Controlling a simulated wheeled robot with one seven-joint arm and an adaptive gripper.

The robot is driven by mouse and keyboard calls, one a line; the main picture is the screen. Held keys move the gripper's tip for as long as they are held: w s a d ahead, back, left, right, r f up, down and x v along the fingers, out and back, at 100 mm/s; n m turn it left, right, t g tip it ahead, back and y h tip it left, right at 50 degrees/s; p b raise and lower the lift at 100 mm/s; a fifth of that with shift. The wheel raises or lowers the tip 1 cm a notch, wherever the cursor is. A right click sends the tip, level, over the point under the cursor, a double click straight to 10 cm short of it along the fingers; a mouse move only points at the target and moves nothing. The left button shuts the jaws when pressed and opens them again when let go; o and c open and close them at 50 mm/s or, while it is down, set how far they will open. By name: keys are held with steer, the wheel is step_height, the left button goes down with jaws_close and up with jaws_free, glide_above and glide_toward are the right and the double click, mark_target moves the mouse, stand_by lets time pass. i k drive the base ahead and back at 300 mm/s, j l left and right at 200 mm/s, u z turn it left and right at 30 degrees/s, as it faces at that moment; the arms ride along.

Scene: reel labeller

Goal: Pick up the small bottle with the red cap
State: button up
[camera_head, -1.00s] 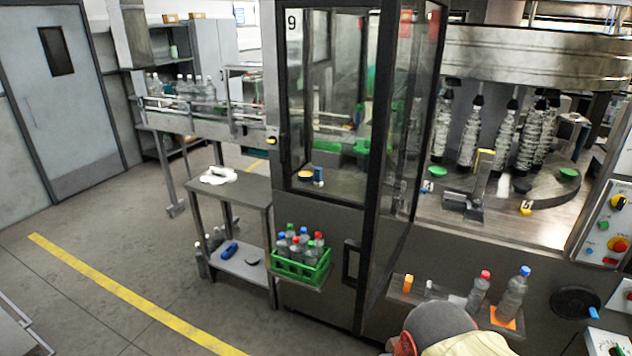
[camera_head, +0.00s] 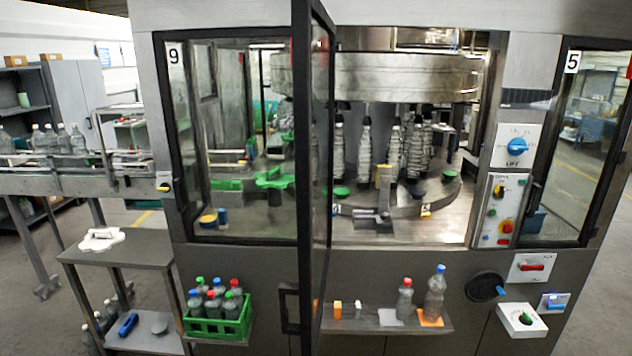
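More bottles, some with red caps, stand in a green crate (camera_head: 216,328) at the lower left. My gripper is not in view.
An open glass door (camera_head: 318,150) juts out left of the shelf. An orange block (camera_head: 337,310) and a small white item (camera_head: 358,311) lie on the shelf. A black handwheel (camera_head: 484,287) and control panels are at right. A side table (camera_head: 115,256) stands at left.

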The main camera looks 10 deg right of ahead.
mark_target(404, 299)
steer(key=i+j+z, duration=0.1)
steer(key=j+z, duration=0.2)
steer(key=j, duration=0.2)
steer(key=j+z, duration=0.25)
steer(key=j, duration=0.25)
steer(key=i+l, duration=0.1)
steer(key=l, duration=0.35)
steer(key=i+l+z, duration=0.15)
steer(key=l, duration=0.25)
steer(key=i+l, duration=0.15)
steer(key=l, duration=0.25)
steer(key=i+l+z, duration=0.1)
steer(key=l, duration=0.35)
steer(key=i+l+z, duration=0.1)
steer(key=l, duration=0.3)
steer(key=i+l, duration=0.25)
steer(key=i+l+z, duration=0.1)
steer(key=l, duration=0.4)
steer(key=i+j, duration=0.2)
steer(key=i, duration=0.2)
